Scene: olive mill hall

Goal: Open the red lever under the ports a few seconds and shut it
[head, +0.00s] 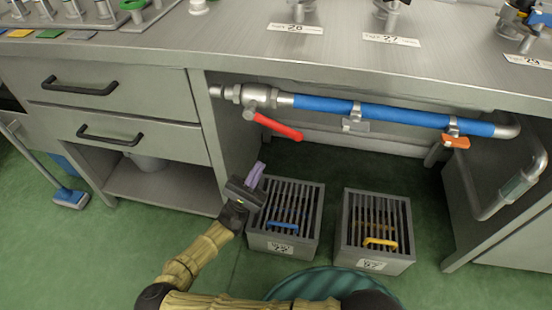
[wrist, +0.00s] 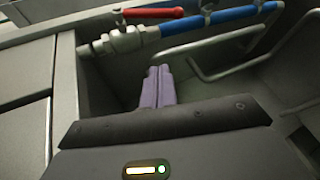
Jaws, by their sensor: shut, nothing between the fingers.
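The red lever (head: 278,127) sits on a metal valve (head: 257,98) at the left end of a blue pipe under the bench top. In the head view it slants down to the right, off the pipe's line. In the wrist view the red lever (wrist: 152,14) and the valve (wrist: 124,42) show at the top, beyond my fingers. My gripper (head: 257,170) has purple fingers, shut and empty, below and to the left of the lever's end, apart from it. The fingers (wrist: 158,84) also show close together in the wrist view.
Drawers (head: 120,92) are at the left.

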